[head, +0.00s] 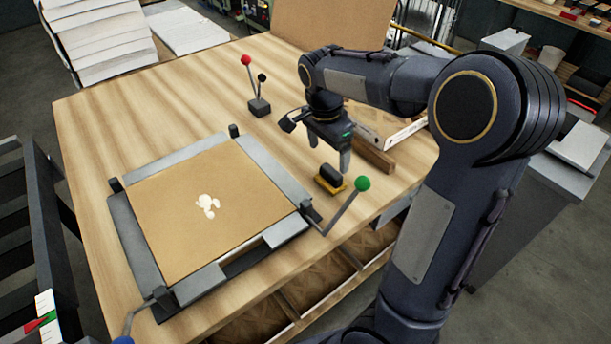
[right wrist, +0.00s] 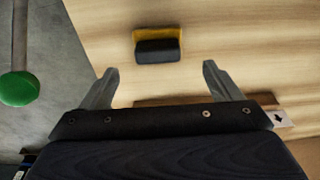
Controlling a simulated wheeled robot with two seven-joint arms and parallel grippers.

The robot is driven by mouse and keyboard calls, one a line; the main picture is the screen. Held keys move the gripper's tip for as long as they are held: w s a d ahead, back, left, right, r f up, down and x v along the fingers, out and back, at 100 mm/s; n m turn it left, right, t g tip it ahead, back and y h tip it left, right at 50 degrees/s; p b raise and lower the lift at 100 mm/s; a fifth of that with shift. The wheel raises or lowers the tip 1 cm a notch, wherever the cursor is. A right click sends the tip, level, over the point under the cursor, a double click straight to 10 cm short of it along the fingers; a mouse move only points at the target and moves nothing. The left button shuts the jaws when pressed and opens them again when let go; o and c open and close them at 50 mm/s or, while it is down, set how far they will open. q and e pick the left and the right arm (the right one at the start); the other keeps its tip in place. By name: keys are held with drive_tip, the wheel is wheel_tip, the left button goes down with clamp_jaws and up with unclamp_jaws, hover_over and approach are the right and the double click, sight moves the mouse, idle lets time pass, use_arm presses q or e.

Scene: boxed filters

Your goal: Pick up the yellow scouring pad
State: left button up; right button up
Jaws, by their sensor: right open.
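The yellow scouring pad (head: 322,185) lies on the wooden table near its right front edge, with a black block-shaped part (head: 330,174) on top of it. In the right wrist view the yellow pad (right wrist: 175,35) shows behind its black part (right wrist: 158,51), ahead of the fingertips and between their lines. My right gripper (head: 329,158) is open and empty, above the table and close to the pad. Its two fingers (right wrist: 160,72) are spread apart in the right wrist view. My left gripper is not in view.
A grey clamping frame (head: 141,237) with a brown sheet (head: 175,225) fills the table's left front. A green-knobbed lever (head: 345,208) stands close to the pad. A wooden bar (head: 374,155) and white-edged box (head: 403,132) lie behind the gripper. A red-knobbed lever (head: 250,80) stands farther back.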

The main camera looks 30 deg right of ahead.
sight(331, 170)
drive_tip(key=f, duration=0.1)
drive_tip(key=s+d+f, duration=0.1)
drive_tip(key=shift+d+f, duration=0.1)
drive_tip(key=shift+f, duration=0.25)
drive_tip(key=f, duration=0.2)
drive_tip(key=f+p, duration=0.1)
drive_tip(key=shift+w+f, duration=0.35)
drive_tip(key=shift+w, duration=0.05)
drive_tip(key=shift+s+d+f, duration=0.1)
drive_tip(key=shift+f, duration=0.35)
drive_tip(key=c, duration=1.1)
wheel_tip(331, 170, up, 10)
drive_tip(key=shift+r+b, duration=0.1)
drive_tip(key=shift+b, duration=0.2)
drive_tip(key=o, duration=0.5)
drive_tip(key=shift+c, duration=0.2)
drive_tip(key=c, duration=0.3)
drive_tip(key=shift+c, duration=0.2)
